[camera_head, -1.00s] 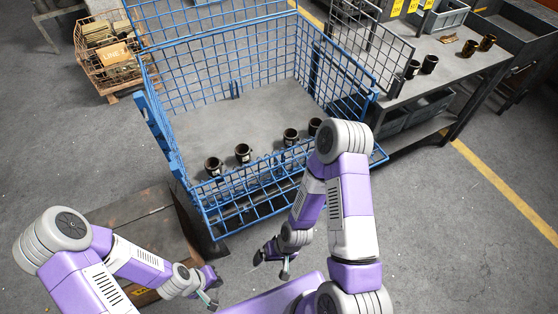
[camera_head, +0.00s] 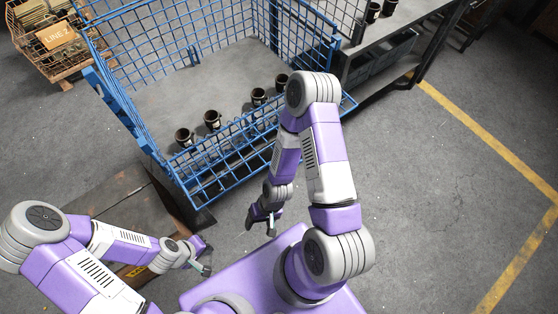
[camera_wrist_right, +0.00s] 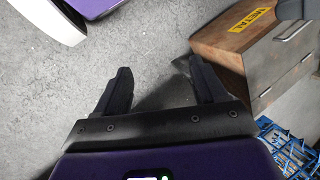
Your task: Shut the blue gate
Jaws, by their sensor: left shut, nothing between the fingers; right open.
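The blue gate (camera_head: 232,160) is the mesh panel along the near side of the blue wire cage (camera_head: 112,93) in the head view. It leans outward, its top edge tilted toward me, and my right arm hides part of its right end. My right gripper (camera_head: 262,219) hangs in front of the gate, open and empty, apart from it. In the right wrist view its two dark fingers (camera_wrist_right: 158,80) are spread over bare floor. My left gripper (camera_head: 207,262) is low in front of the cage, shut and empty, clear of the gate.
Several dark mugs (camera_head: 212,119) stand on the cage floor behind the gate. A brown metal chest (camera_wrist_right: 230,45) shows in the right wrist view, with blue mesh (camera_wrist_right: 290,150) below it. A workbench (camera_head: 405,35) stands right of the cage. Open floor (camera_head: 440,200) lies to the right.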

